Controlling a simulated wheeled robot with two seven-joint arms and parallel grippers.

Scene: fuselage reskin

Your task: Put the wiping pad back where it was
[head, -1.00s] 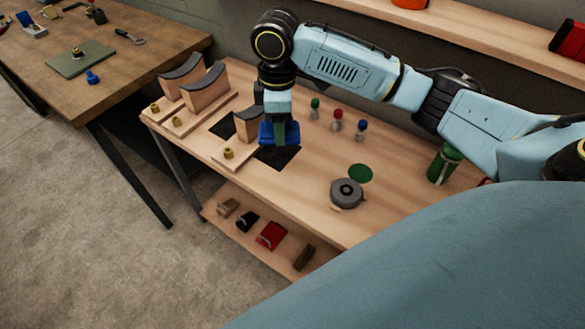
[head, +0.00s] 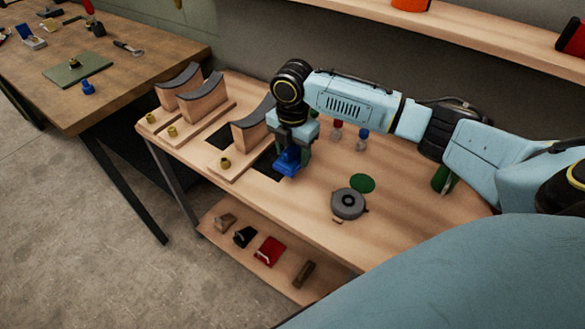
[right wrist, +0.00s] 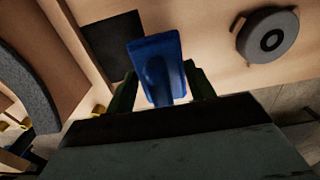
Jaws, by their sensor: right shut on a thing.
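The wiping pad (head: 287,163) is a blue block with a raised blue grip. My right gripper (head: 295,150) is shut on it above the bench (head: 310,215), and the pad looks tilted. In the right wrist view the pad (right wrist: 152,48) sits between the dark green fingers (right wrist: 160,88). A black square (head: 267,164) lies on the bench just left of the pad and partly behind it; the square (right wrist: 115,45) also shows beside the pad in the wrist view. My left gripper is not in view.
Wooden cradles with dark curved tops (head: 202,102) stand left of the gripper. A grey round reel (head: 348,204) and a green disc (head: 362,183) lie to the right. Small capped bottles (head: 362,138) stand behind. The bench front between the black square and reel is clear.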

